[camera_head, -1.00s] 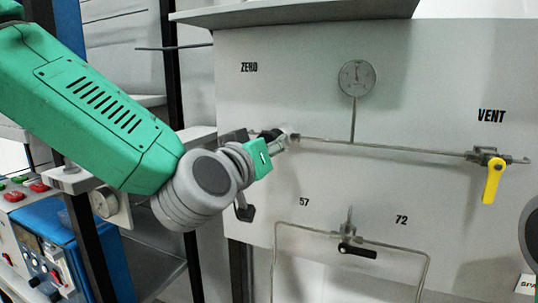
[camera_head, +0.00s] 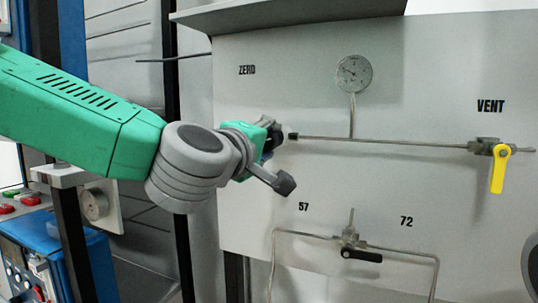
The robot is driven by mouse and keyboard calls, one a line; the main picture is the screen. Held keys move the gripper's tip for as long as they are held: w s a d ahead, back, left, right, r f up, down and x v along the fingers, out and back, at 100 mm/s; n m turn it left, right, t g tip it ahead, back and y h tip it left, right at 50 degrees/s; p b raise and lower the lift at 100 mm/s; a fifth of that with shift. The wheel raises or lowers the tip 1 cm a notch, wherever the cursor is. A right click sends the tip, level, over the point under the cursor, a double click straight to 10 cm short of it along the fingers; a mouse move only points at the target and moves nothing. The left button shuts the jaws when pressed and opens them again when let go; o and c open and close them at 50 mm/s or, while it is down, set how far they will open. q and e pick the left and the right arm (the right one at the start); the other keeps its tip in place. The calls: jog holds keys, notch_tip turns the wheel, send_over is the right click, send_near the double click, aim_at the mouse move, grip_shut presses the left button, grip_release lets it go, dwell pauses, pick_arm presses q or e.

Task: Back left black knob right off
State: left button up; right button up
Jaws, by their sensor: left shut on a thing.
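The black knob by the ZERO label (camera_head: 247,70) is mostly hidden by my left gripper (camera_head: 275,133). The gripper is at the left end of the thin horizontal pipe (camera_head: 400,143), shut with a dark piece between its fingers. I cannot clearly tell knob from fingertips. My right gripper is out of view.
A round gauge (camera_head: 353,73) stands above the pipe. A yellow-handled valve (camera_head: 498,168) is at right under VENT. A black-handled valve (camera_head: 360,254) sits lower, between 57 and 72. A dark post (camera_head: 177,180) stands behind my arm.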

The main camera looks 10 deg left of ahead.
pick_arm(q)
jog(key=n+b, duration=0.2)
jog(key=n, duration=0.2)
jog(key=shift+a+b, duration=0.1)
jog(key=shift+b, duration=0.3)
jog(key=n+b, duration=0.3)
jog(key=shift+f, duration=0.15)
jog(key=n+b, duration=0.3)
jog(key=n, duration=0.1)
jog(key=shift+f+n+b, duration=0.1)
jog(key=shift+n+b, duration=0.25)
jog(key=shift+n, duration=0.05)
jog(key=shift+w+n+b, duration=0.1)
jog(key=shift+n+b, duration=1.15)
jog(key=shift+n, duration=0.15)
jog(key=shift+f, duration=0.1)
jog(key=o, duration=0.9)
jog(key=shift+o, duration=1.3)
jog(key=shift+r, duration=0.2)
